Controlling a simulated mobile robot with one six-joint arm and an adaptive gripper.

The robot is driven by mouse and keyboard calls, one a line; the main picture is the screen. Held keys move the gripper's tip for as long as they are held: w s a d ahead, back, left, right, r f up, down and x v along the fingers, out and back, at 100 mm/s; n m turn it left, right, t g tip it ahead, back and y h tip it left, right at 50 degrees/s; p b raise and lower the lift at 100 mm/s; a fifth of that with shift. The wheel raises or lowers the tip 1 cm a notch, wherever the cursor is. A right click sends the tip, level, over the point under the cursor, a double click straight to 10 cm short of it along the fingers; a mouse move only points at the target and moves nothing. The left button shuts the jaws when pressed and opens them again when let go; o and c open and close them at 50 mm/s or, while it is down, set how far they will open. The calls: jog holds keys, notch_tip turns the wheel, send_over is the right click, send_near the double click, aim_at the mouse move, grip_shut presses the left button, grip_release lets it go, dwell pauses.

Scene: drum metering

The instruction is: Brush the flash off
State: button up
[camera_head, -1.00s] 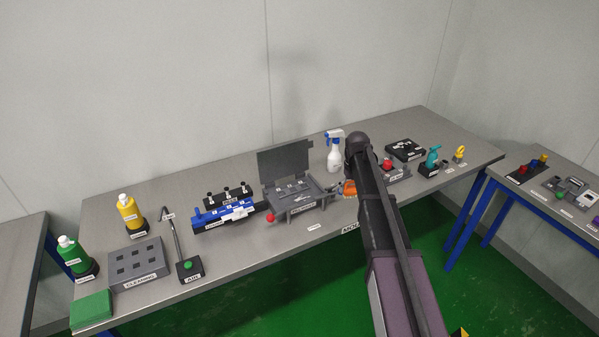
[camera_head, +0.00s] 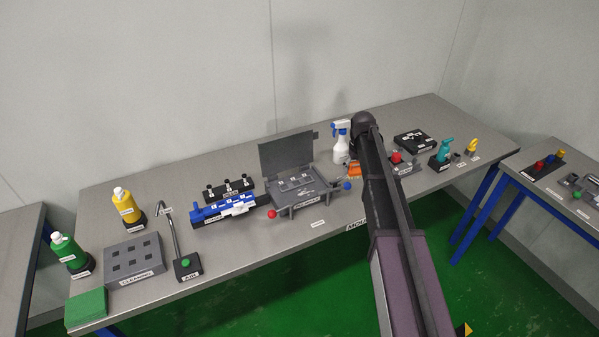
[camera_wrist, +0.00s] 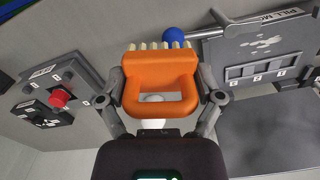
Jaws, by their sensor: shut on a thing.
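My gripper (camera_wrist: 161,92) is shut on an orange brush (camera_wrist: 160,62) with a loop-shaped body; its fingers press both sides. The cream bristles point to the top of the wrist view, clear of any surface there. The brush also shows in the head view (camera_head: 354,171), right of the pill mould (camera_head: 262,207), partly behind my arm. The mould lies open with its lid raised. It shows at the right of the wrist view (camera_wrist: 222,52), with whitish patches, probably flash (camera_wrist: 262,45), beside a row of numbered cells. My gripper is beside the mould. My arm hides the gripper in the head view.
The mould's blue ball knob (camera_wrist: 174,36) is close to the bristles. A spray bottle (camera_head: 341,148) stands behind the brush. A red-button box (camera_wrist: 62,97) is on the other side. The blue loader (camera_head: 222,211) is left of the mould.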

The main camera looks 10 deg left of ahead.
jog(key=shift+w+a+f, duration=0.1)
jog(key=shift+a, duration=0.05)
jog(key=s+a+f+n+b, duration=0.1)
jog(key=s+a+n, duration=0.2)
jog(key=a, duration=1.6)
jog(key=shift+a, duration=0.35)
